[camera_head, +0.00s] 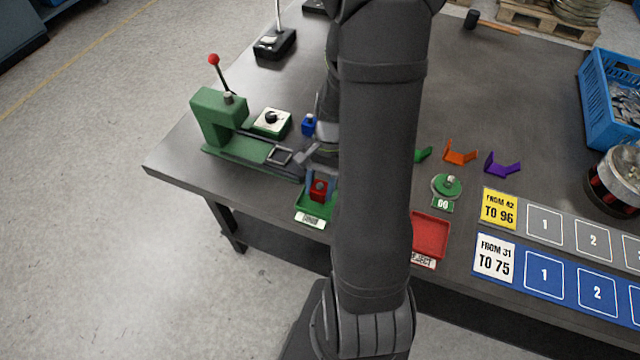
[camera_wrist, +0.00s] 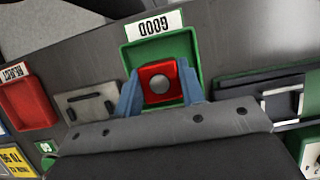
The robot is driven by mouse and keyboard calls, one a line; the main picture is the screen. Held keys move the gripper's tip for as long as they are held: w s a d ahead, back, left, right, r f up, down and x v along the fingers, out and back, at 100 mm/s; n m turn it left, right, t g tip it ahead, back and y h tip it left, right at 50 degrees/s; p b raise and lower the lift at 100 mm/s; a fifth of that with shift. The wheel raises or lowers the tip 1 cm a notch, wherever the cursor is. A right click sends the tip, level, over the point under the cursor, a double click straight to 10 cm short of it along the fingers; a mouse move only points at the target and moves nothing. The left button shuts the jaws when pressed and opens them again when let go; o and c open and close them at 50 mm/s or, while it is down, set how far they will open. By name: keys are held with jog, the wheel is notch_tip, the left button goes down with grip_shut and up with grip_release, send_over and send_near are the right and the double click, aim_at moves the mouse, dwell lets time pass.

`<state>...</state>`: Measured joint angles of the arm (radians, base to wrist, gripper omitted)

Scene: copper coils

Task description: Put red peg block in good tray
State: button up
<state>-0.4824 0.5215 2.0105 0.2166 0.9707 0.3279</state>
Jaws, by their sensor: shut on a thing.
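The red peg block (camera_head: 319,190) shows between the fingers of my gripper (camera_head: 320,182), over the green good tray (camera_head: 316,207). In the wrist view the red peg block (camera_wrist: 160,82) has a round grey peg in its middle. My gripper (camera_wrist: 160,92) is shut on it, with one blue finger on each side. The green good tray (camera_wrist: 134,58) lies around and behind the block in that view, with its GOOD label at its outer edge. I cannot tell whether the block touches the tray floor.
The red reject tray (camera_head: 430,235) lies to the right of my arm. A green clamp fixture (camera_head: 222,122) with a red-knobbed lever stands at the left. A blue block (camera_head: 309,124) stands behind my gripper. Orange (camera_head: 460,155) and purple (camera_head: 502,166) brackets lie further right.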

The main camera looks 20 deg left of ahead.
jog(key=shift+f, duration=0.3)
jog(key=shift+f, duration=0.25)
jog(key=o, duration=1.2)
jog(key=shift+r, duration=3.5)
jog(key=shift+f, duration=3.5)
